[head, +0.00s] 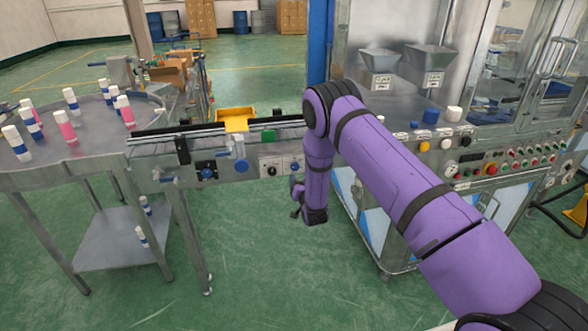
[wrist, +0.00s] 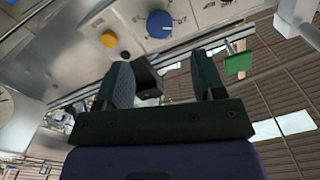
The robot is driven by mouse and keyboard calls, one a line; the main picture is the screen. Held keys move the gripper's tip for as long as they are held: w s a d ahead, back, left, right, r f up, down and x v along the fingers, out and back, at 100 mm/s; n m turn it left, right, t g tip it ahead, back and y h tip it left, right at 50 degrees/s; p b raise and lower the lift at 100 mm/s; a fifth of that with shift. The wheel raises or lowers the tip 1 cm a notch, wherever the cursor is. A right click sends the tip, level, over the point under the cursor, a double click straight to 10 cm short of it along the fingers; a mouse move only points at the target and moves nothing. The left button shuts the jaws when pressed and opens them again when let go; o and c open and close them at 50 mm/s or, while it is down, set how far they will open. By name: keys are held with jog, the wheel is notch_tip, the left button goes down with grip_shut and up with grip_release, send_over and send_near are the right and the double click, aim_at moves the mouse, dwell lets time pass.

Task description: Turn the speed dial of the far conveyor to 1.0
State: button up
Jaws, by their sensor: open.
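A steel conveyor (head: 225,155) runs between the round table and the machine in the head view. Its front side carries a blue knob (head: 207,173), another blue knob (head: 241,166) and a small plate with a dark dial (head: 271,170). The dial's pointer and scale are too small to read. My gripper (head: 296,208) hangs low, right of these controls and apart from them. In the wrist view my gripper (wrist: 165,65) is open, its fingers apart. A blue knob (wrist: 159,23) on a marked plate and a yellow knob (wrist: 109,39) show beyond the fingers.
A round steel table (head: 95,135) with several white, blue and pink cans stands at the left. The machine's panel (head: 500,165) with several buttons stands at the right. A yellow tray (head: 235,114) sits behind the conveyor. The green floor in front is clear.

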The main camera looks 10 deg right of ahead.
aim_at(295, 168)
jog(key=w, duration=0.9)
jog(key=c, duration=0.9)
jog(key=shift+n, duration=0.3)
jog(key=n, duration=0.4)
jog(key=shift+n, duration=0.4)
jog(key=n, duration=0.6)
jog(key=shift+n, duration=0.4)
